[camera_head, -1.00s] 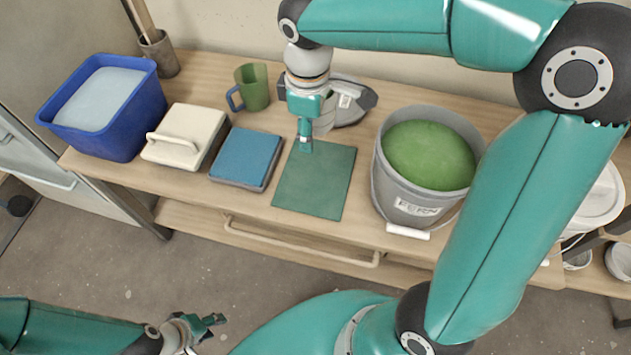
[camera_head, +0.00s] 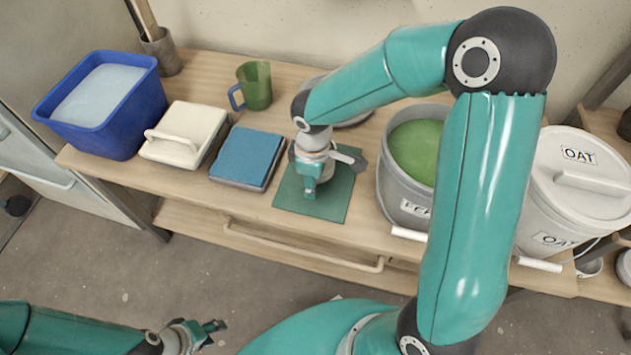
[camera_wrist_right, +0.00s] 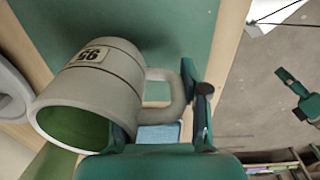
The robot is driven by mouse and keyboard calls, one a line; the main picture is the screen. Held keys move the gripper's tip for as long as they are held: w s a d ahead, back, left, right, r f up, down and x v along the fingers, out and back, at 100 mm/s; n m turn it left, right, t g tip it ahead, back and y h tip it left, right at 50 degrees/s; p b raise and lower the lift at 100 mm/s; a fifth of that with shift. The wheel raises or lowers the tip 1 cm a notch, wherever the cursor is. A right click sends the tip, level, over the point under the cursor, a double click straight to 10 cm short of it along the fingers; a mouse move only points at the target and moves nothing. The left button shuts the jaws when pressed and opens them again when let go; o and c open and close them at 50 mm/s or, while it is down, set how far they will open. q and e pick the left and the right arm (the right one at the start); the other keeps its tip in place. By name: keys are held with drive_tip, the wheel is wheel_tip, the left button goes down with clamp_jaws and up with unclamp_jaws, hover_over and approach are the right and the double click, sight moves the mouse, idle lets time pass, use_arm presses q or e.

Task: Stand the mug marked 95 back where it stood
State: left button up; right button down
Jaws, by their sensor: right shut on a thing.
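The mug marked 95 (camera_wrist_right: 98,88) is grey with a green inside and shows large in the right wrist view. Its handle sits between the fingers of my right gripper (camera_wrist_right: 165,110), which is shut on it. In the head view my right gripper (camera_head: 310,190) is over the dark green mat (camera_head: 338,205), and the arm and gripper hide most of the mug. I cannot tell whether its base touches the mat. My left gripper (camera_head: 208,333) is open and empty, low in front of the bench.
A green mug (camera_head: 255,86) stands behind the blue pad (camera_head: 246,156). A cream lidded box (camera_head: 186,132) and a blue tub (camera_head: 115,125) are further left. The FERN bucket (camera_head: 400,195) stands right of the mat, the OAT bucket (camera_head: 575,185) beyond it. A grey object (camera_head: 352,118) is behind my arm.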

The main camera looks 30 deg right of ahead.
drive_tip(key=shift+f, duration=0.4)
drive_tip(key=shift+f, duration=0.15)
drive_tip(key=c, duration=0.6)
unclamp_jaws()
